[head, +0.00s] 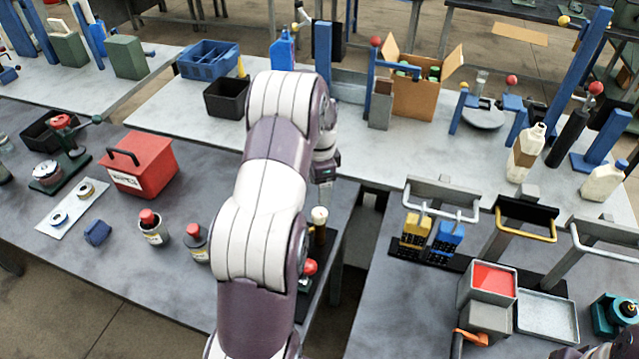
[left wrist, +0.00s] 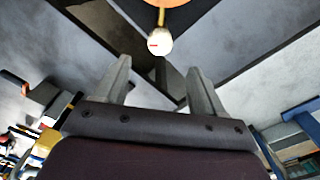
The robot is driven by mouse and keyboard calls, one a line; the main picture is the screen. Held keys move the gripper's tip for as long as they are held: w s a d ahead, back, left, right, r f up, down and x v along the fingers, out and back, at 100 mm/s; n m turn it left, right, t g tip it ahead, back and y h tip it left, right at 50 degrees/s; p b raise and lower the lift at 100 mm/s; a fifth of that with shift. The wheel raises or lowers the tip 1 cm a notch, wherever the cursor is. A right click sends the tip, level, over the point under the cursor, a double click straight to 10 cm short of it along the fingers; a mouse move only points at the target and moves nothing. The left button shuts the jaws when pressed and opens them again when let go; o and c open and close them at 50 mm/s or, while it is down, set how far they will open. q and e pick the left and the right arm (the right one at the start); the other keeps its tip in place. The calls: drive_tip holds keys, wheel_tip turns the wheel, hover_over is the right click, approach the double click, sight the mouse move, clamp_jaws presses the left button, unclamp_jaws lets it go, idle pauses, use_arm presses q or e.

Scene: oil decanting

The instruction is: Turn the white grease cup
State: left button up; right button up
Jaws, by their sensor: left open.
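The white grease cup (head: 319,214) stands on top of a small dark fixture on the left front table, just right of my left arm. It also shows in the left wrist view as a white rounded cap (left wrist: 160,41) on a brass-coloured stem. My left gripper (left wrist: 158,64) is open and empty, its two fingers spread to either side below the cap in that picture. The cap appears beyond the fingertips, apart from them. In the head view my left arm hides much of the gripper and part of the fixture. My right gripper is not in view.
A red ball knob (head: 310,267) sits close below the cup. Two red-capped bottles (head: 152,228) and a red box (head: 140,166) stand left of my arm. A gap separates the left front table from the right one, which holds clamp racks and trays (head: 547,318).

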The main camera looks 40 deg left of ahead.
use_arm(q)
drive_tip(key=shift+r, duration=1.5)
